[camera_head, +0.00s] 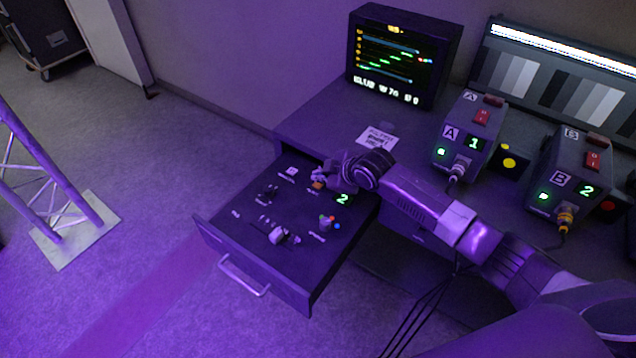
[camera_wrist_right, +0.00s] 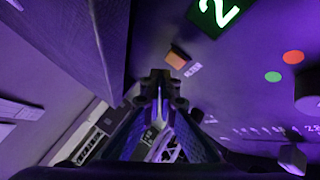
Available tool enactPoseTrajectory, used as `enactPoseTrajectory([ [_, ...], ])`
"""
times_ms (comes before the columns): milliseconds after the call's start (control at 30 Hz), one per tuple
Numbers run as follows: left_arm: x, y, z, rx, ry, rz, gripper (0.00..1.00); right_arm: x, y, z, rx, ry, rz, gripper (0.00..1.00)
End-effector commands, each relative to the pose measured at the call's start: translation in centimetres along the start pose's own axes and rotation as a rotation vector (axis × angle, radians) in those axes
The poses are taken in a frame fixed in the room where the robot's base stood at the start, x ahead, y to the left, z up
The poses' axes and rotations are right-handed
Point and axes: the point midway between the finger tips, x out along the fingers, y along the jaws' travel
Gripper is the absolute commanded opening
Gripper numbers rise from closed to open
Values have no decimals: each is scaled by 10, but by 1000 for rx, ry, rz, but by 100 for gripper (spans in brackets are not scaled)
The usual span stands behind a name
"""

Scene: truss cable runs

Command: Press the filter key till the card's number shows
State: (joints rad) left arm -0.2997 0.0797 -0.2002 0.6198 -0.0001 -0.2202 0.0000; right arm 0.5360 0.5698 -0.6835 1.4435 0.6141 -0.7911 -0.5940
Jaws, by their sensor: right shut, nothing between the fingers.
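An open drawer (camera_head: 212,238) under the desk holds a dark control panel. On it, an orange key (camera_head: 318,185) sits left of a small display (camera_head: 343,199) with a green 2. The wrist view also shows the orange key (camera_wrist_right: 178,58) and the display (camera_wrist_right: 220,12). My right gripper (camera_head: 322,175) is shut and empty at the drawer's back, close to the orange key; I cannot tell whether it touches. In the wrist view its tips (camera_wrist_right: 160,84) are just below the key. A white card (camera_head: 377,137) lies on the desk; its print is too small to read surely. My left gripper is not in view.
The panel also has a knob (camera_head: 326,224) with coloured dots and a slider (camera_head: 278,236). A monitor (camera_head: 404,58) and grey boxes A (camera_head: 466,135) and B (camera_head: 570,172) stand on the desk. A truss (camera_head: 50,170) stands on the floor at left.

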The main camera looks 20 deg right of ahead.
Motion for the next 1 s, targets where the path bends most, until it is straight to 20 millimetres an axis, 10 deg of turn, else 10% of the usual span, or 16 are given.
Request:
enactPoseTrajectory([
  [400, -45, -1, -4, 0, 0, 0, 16, -32, 23, -23, 0, 0, 1, 0],
  [1000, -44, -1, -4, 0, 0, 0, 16, -31, 23, -23, 0, 0, 1, 0],
])
